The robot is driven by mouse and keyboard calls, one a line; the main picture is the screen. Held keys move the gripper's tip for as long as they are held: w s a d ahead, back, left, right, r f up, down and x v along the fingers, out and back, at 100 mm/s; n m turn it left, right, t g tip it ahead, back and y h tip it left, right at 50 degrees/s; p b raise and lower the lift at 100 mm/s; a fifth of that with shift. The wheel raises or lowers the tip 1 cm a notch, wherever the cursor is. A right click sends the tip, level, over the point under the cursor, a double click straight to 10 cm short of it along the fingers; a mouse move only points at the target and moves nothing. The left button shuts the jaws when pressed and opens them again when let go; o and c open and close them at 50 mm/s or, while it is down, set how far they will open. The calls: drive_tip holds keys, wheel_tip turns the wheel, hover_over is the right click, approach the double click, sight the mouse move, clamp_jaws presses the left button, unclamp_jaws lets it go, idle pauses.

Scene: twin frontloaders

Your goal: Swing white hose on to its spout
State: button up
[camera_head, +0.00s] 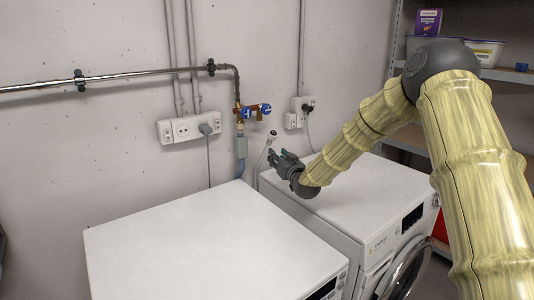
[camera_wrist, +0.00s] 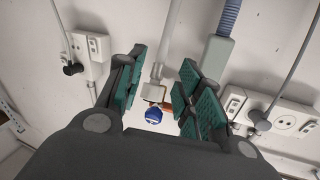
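The white hose (camera_head: 264,152) rises from behind the right machine, its end leaning beside the wall taps. In the wrist view the white hose (camera_wrist: 161,55) shows between my fingers, beyond them, with its pale end fitting below. The free brass spout (camera_head: 260,116) is at the right tap, above the hose end. In the wrist view a blue tap knob (camera_wrist: 153,115) and a bit of brass show close to that end; the spout is largely hidden. My gripper (camera_head: 278,155) is open and empty over the back of the right machine, just right of the hose; its teal pads (camera_wrist: 162,75) stand wide apart.
A grey box with a blue hose (camera_head: 239,145) hangs from the left tap. Wall sockets (camera_head: 188,128) and a second outlet (camera_head: 293,120) flank the taps. The two white machine tops (camera_head: 200,240) are clear. A shelf (camera_head: 515,74) stands at right.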

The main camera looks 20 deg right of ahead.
sight(267, 147)
drive_tip(key=w, duration=0.7)
drive_tip(key=w+a+p, duration=0.1)
drive_tip(key=w, duration=0.2)
drive_tip(key=shift+w+a, duration=0.1)
drive_tip(key=shift+w, duration=0.25)
drive_tip(key=shift+c, duration=0.2)
clamp_jaws()
